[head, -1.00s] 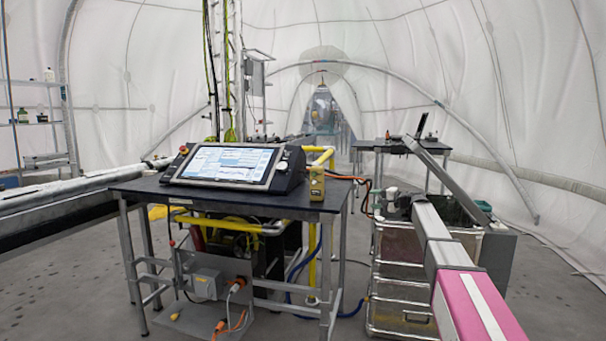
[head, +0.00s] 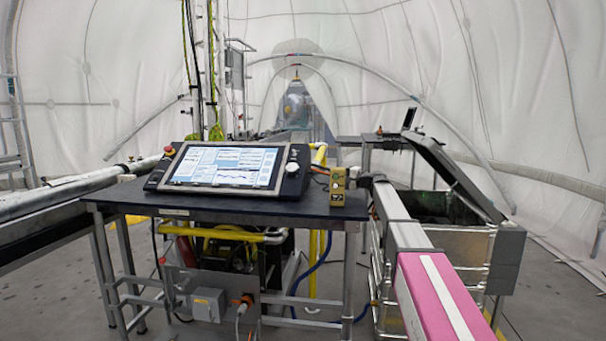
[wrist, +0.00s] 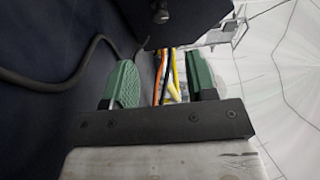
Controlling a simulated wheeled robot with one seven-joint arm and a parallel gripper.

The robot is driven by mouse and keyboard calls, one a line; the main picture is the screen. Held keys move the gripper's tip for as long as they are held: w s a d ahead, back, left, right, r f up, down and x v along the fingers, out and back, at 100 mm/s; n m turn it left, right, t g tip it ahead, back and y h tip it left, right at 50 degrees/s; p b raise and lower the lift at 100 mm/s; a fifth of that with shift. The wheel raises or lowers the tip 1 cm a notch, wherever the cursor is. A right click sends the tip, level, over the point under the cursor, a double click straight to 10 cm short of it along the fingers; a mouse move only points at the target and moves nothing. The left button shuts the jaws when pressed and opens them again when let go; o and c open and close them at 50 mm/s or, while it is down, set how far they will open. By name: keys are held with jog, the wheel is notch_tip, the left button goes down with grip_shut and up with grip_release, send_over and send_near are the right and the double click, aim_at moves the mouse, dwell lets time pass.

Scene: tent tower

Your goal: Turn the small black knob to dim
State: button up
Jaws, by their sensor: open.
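A small dark knob (wrist: 160,13) shows at the top of the wrist view, on a dark box face (wrist: 185,20). My gripper (wrist: 163,84) is open, with its green fingers apart and nothing between them. The knob lies beyond the fingers, in line with the gap and apart from them. In the head view a yellow box (head: 338,187) stands at the table's right edge, with the end of my arm just right of it. The fingers are not clear there. The console (head: 225,168) with a lit screen has pale round knobs (head: 292,161) at its right side.
The dark table (head: 240,202) carries the console and box. A black cable (wrist: 60,82) runs along a dark surface in the wrist view. Orange and yellow lines (wrist: 168,75) show behind the finger gap. A metal-framed tank (head: 455,250) with a raised lid stands right of the table.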

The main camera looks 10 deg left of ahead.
aim_at(311, 173)
jog(key=x, duration=1.1)
jog(key=shift+w+a, duration=0.15)
jog(key=shift+a, duration=0.05)
jog(key=shift+c, duration=0.3)
jog(key=c, duration=0.8)
